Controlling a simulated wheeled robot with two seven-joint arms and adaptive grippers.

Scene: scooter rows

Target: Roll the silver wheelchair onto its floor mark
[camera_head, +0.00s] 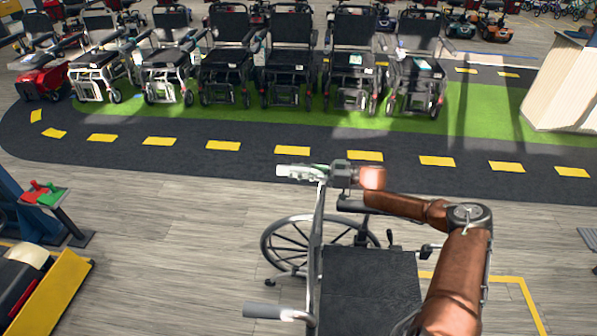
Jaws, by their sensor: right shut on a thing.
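The silver wheelchair (370,282) stands in the lower middle, with a black seat, a thin upright back frame and a large spoked wheel on its far side. My right gripper (316,172) is shut on its far push handle, at the top of the back frame. The near push handle (272,312) sticks out to the left and is free. The floor mark (506,279) is a yellow outline on the wood floor, to the right of the seat. My right arm and the chair cover part of it. My left gripper is out of view.
A row of black power chairs (285,50) stands on the green strip at the back. A dark lane with yellow dashes (437,161) crosses in front of them. A pale counter (562,85) is at right. Equipment with a yellow edge (50,290) stands at left. Floor left of the chair is clear.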

